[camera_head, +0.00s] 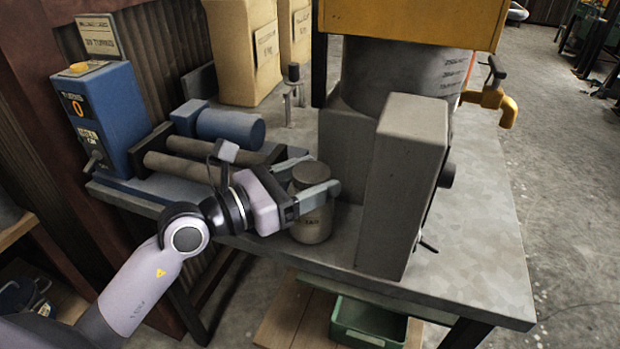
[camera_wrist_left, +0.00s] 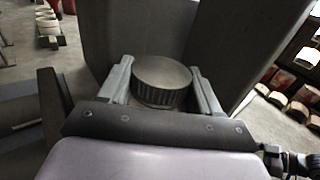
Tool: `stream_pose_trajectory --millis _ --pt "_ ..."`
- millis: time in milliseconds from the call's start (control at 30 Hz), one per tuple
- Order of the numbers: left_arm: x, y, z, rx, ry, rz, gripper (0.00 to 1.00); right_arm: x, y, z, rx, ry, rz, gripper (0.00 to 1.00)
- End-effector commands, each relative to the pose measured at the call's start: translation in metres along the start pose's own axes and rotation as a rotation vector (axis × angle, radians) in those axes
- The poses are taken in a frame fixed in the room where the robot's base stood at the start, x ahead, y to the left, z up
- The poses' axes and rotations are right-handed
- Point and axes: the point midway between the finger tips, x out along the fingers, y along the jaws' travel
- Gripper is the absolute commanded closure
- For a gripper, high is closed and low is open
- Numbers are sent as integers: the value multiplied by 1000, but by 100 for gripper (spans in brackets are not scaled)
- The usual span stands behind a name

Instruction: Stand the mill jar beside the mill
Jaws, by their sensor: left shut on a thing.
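The mill jar (camera_head: 312,222) is a grey-brown cylinder with a ribbed lid. It is upright near the front edge of the grey table. My left gripper (camera_head: 318,182) is shut around its upper part, one finger on each side. In the left wrist view the jar's round lid (camera_wrist_left: 162,76) shows between the two fingers (camera_wrist_left: 160,88). The mill (camera_head: 160,150), with two dark rollers and a blue motor, is on the table to the left of the jar. I cannot tell whether the jar's base touches the table. My right gripper is not in view.
A tall grey block (camera_head: 404,185) stands close to the right of the jar. A blue control box (camera_head: 98,112) is at the left. A yellow machine with a tap (camera_head: 490,98) is behind. The table's right side (camera_head: 490,240) is clear. A green bin (camera_head: 368,322) is below.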

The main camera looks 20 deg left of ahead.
Motion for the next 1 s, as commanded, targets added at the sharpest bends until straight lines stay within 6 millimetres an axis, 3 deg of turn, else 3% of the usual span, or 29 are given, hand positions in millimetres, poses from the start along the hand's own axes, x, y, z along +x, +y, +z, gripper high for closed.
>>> stream_pose_trajectory --millis 133,167,233,600,767,1000 --pt "0 0 0 2 -8 1 100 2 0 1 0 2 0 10" --pt "0 0 -2 0 0 0 30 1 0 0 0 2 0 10" --pt "0 0 -2 0 0 0 10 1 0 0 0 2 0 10" --pt "0 0 2 1 0 0 10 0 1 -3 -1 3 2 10" --pt "-20 0 -2 1 2 1 10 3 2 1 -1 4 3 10" --pt "-61 0 -3 2 6 -1 10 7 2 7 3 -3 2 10"
